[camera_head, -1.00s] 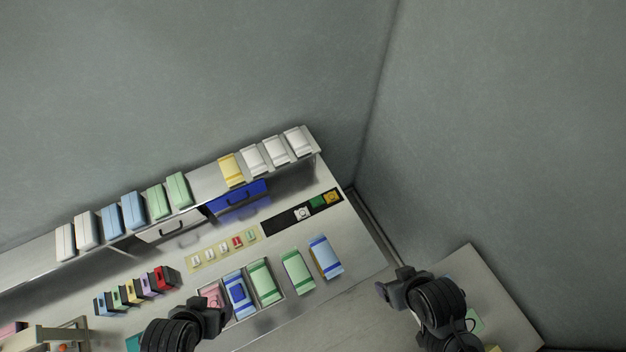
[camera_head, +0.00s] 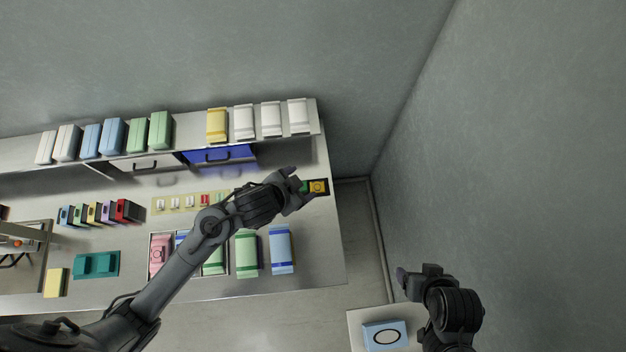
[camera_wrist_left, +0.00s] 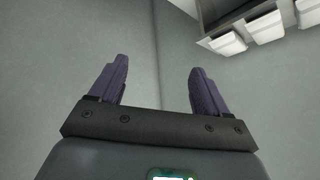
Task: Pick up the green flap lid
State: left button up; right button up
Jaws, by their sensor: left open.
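A small green piece (camera_head: 305,187), which may be the green flap lid, shows at the right end of the dark strip on the bench, beside a yellow piece (camera_head: 318,187). My left gripper partly covers it. My left gripper (camera_head: 301,185) is open and empty, over this end of the strip in the head view. In the left wrist view its two dark fingers (camera_wrist_left: 159,66) stand wide apart with only grey wall between them; no lid shows there. My right gripper (camera_head: 416,272) hangs at the lower right, away from the bench; its jaws are unclear.
A shelf (camera_head: 190,145) with several packs runs behind the bench, above a blue drawer (camera_head: 219,155). Pouches, such as a light blue one (camera_head: 280,250), lie in front of the strip. A side table (camera_head: 358,318) at the lower right holds a blue box (camera_head: 385,335).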

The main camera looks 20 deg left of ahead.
pick_arm(q)
jog(key=w+d+f+m+h+b, duration=0.2)
jog(key=w+d+f+m+b, duration=0.15)
jog(key=f, duration=0.25)
jog(key=w+a+f+g+b, duration=0.1)
jog(key=a+f+g+b, duration=0.1)
jog(key=f, duration=0.3)
jog(key=w+a+f+m+g+b, duration=0.1)
jog(key=w+a+f+g+b, duration=0.1)
jog(key=a+f+b, duration=0.2)
jog(key=w+a+f+m+g+b, duration=0.1)
jog(key=a+f+b, duration=0.2)
jog(key=f, duration=0.3)
jog(key=shift+w+a+f+g+y+b, duration=0.3)
jog(key=shift+a+g+y, duration=0.1)
jog(key=shift+a, duration=0.1)
jog(key=shift+b+x, duration=0.35)
jog(key=shift+x, duration=2.5)
jog(key=c, duration=1.1)
